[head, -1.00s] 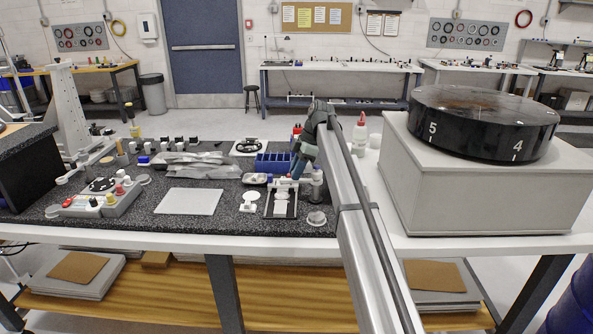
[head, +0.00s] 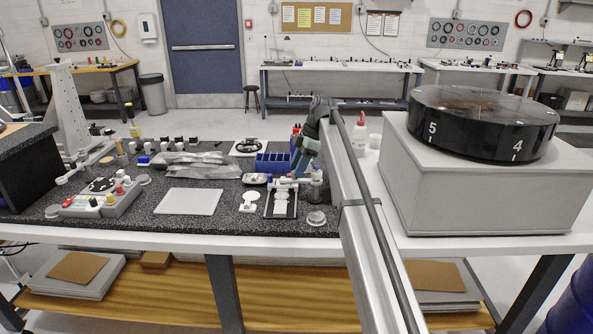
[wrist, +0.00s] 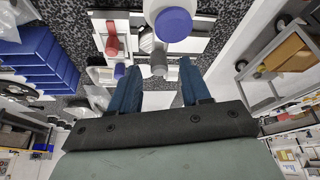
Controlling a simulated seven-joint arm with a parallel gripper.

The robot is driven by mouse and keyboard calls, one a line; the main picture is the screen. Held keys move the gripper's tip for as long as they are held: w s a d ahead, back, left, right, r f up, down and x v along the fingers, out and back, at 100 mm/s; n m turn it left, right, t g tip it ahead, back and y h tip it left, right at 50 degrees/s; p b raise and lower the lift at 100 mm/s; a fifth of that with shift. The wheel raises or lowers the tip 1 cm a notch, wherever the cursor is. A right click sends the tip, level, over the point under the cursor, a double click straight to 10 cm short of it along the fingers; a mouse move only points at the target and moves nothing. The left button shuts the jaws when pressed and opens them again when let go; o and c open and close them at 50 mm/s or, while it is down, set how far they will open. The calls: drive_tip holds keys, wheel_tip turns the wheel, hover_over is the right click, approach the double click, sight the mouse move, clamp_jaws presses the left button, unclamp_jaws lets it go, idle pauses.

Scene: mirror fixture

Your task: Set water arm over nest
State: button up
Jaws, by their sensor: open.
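The water arm (head: 291,181) is a thin white bar reaching left from an upright grey post with a blue cap (head: 317,172). The nest (head: 281,202) is a dark-edged plate with pale discs, just in front of the bar. In the head view the bar crosses its back end. My gripper (wrist: 158,67) is open, its two blue fingers apart in the wrist view. A grey rounded part (wrist: 158,60) shows near the gap between the fingertips; I cannot tell whether they touch it. The blue cap (wrist: 173,24) shows just beyond.
A blue bin (head: 273,163) stands behind the nest. A round grey cup (head: 316,217) lies to its front right. A pale flat plate (head: 188,201) and a control box (head: 102,196) are to the left. A large box with a black drum (head: 483,122) stands right.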

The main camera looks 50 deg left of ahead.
drive_tip(key=v, duration=1.2)
drive_tip(key=shift+f, duration=0.1)
drive_tip(key=s+d+f+m+y, duration=0.1)
drive_tip(key=d+f, duration=0.3)
drive_tip(key=d, duration=1.1)
drive_tip(key=s+d+f+m, duration=0.15)
drive_tip(key=d+f, duration=0.25)
drive_tip(key=d, duration=1.1)
drive_tip(key=s+d+f+m, duration=0.1)
drive_tip(key=d+f+m, duration=0.4)
drive_tip(key=d+f, duration=0.6)
drive_tip(key=s+d+f+m+g, duration=0.1)
drive_tip(key=d+f+m, duration=0.45)
drive_tip(key=f, duration=1.05)
drive_tip(key=d+f+m, duration=0.4)
drive_tip(key=d+f, duration=0.6)
drive_tip(key=f, duration=0.3)
drive_tip(key=s+d+f+m+g+h, duration=0.1)
drive_tip(key=s+d+f+m+h, duration=0.2)
drive_tip(key=s+d+f+m, duration=1.25)
drive_tip(key=s+d+f, duration=0.3)
drive_tip(key=s, duration=0.3)
drive_tip(key=s+d+f+n, duration=0.1)
drive_tip(key=s+d+f, duration=0.2)
drive_tip(key=s, duration=0.3)
drive_tip(key=s+d+f+n+g, duration=0.1)
drive_tip(key=s+d+f, duration=0.2)
drive_tip(key=s, duration=0.3)
drive_tip(key=shift+d+f, duration=0.4)
drive_tip(key=shift+f, duration=0.4)
